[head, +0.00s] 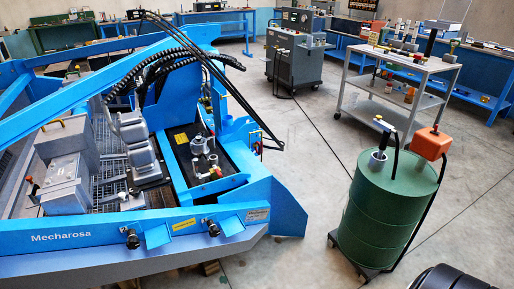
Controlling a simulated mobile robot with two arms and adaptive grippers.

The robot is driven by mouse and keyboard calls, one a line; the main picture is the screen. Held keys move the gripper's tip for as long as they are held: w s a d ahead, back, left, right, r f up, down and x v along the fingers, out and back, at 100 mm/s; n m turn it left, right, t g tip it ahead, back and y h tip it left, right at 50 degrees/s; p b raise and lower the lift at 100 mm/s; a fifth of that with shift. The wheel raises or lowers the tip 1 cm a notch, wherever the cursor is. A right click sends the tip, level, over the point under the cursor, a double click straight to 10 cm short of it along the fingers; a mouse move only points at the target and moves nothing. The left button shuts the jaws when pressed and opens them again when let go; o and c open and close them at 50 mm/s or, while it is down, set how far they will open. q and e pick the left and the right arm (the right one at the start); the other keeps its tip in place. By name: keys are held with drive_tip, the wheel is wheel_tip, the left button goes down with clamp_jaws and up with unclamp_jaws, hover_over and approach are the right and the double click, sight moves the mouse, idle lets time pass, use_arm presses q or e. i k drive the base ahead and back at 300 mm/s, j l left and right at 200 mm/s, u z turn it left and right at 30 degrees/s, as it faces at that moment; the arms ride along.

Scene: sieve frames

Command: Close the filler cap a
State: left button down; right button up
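A blue machine (250,190) marked Mecharosa fills the left half of the head view. On its dark deck a grey cylindrical fitting (201,146) stands upright, with small parts around its base. Neither of my grippers shows in this view.
A green drum (388,215) with an orange box (431,142) and hoses stands on a dark wheeled base at right. A white trolley (395,105) with tools stands behind it. A grey cabinet (295,62) is at the back. The floor between machine and drum is clear.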

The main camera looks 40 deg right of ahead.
sight(199, 156)
drive_tip(key=i+j+z, duration=0.15)
drive_tip(key=j+z, duration=0.25)
drive_tip(key=j, duration=0.2)
drive_tip(key=j+z, duration=0.45)
drive_tip(key=j, duration=0.15)
drive_tip(key=j+z, duration=0.4)
drive_tip(key=j, duration=0.25)
drive_tip(key=u, duration=0.65)
drive_tip(key=i+l+u, duration=0.15)
drive_tip(key=l+u, duration=0.15)
drive_tip(key=i+l+u, duration=0.1)
drive_tip(key=l+u, duration=0.2)
drive_tip(key=i+l+u, duration=0.1)
drive_tip(key=l+u, duration=0.2)
drive_tip(key=l, duration=0.15)
drive_tip(key=l+u, duration=0.25)
drive_tip(key=i+l, duration=0.05)
drive_tip(key=l, duration=0.1)
